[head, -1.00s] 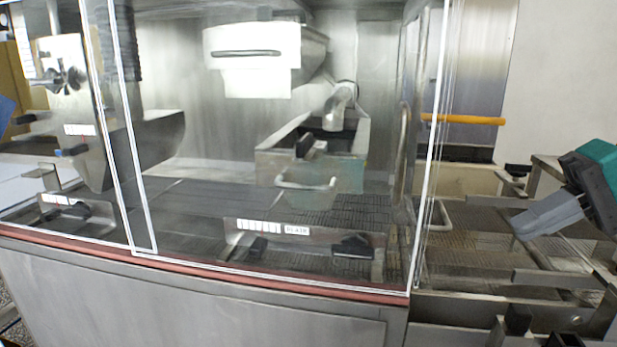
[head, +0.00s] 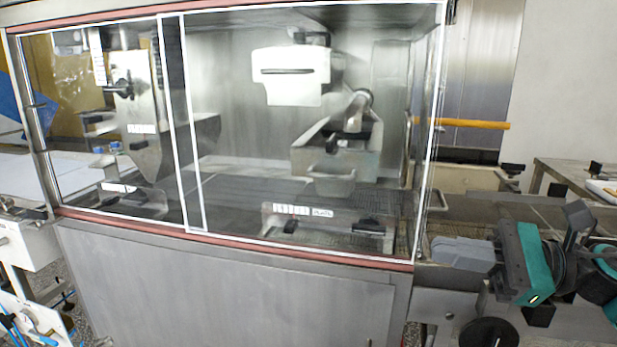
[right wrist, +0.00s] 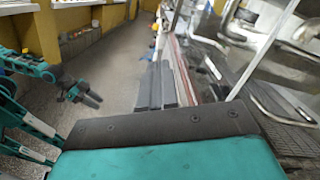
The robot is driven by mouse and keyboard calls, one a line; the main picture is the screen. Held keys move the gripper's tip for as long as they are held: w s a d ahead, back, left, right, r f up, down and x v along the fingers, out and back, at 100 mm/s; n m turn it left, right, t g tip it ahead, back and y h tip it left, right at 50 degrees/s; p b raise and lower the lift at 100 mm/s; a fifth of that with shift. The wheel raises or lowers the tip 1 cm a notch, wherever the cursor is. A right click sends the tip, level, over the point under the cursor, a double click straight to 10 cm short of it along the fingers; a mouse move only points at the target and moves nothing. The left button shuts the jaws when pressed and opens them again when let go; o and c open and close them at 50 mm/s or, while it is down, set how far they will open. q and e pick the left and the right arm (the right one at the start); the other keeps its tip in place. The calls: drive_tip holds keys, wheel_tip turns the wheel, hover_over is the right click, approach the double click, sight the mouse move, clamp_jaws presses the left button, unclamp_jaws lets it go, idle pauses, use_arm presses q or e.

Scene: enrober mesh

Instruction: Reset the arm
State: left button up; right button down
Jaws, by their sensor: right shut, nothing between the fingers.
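My right gripper (head: 440,252) is in front of the right end of the glass-fronted machine, beside the mesh conveyor. Its grey fingers point left and are shut with nothing between them. The fingers also show in the right wrist view (right wrist: 155,86), pointing along the machine's front edge. A teal arm, which looks like my left one, shows at the left of the right wrist view. Its dark gripper (right wrist: 86,94) hangs over open floor, too small to tell open from shut. It is not in the head view.
The steel enrober cabinet (head: 230,285) with glass panels and a red-brown ledge (head: 250,245) fills the middle. A mesh conveyor (head: 480,215) extends right. A steel table (head: 570,175) stands at the back right. The right wrist view shows clear floor (right wrist: 110,65) along the machine.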

wheel_tip(320, 180, down, 17)
drive_tip(key=n+t+h+p, duration=0.3)
drive_tip(key=n+t+h, duration=0.9)
drive_tip(key=n, duration=2.2)
use_arm(q)
drive_tip(key=shift+s+a+r+y+p, duration=0.15)
drive_tip(key=shift+s+a+r+p, duration=0.3)
drive_tip(key=shift+r, duration=0.1)
drive_tip(key=shift+s+a+r+y+p, duration=0.15)
drive_tip(key=shift+s+a+r+p, duration=0.2)
drive_tip(key=shift+r, duration=0.2)
use_arm(e)
drive_tip(key=s+a+f+m+g+h, duration=0.1)
drive_tip(key=s+f+m+g+h, duration=0.3)
drive_tip(key=s+f+m, duration=0.9)
wheel_tip(320, 180, down, 3)
drive_tip(key=m+g, duration=0.1)
drive_tip(key=m, duration=0.1)
drive_tip(key=shift+a+f+m+g, duration=0.2)
drive_tip(key=shift+a+m+g, duration=0.1)
drive_tip(key=shift+g, duration=0.1)
drive_tip(key=shift+s, duration=0.1)
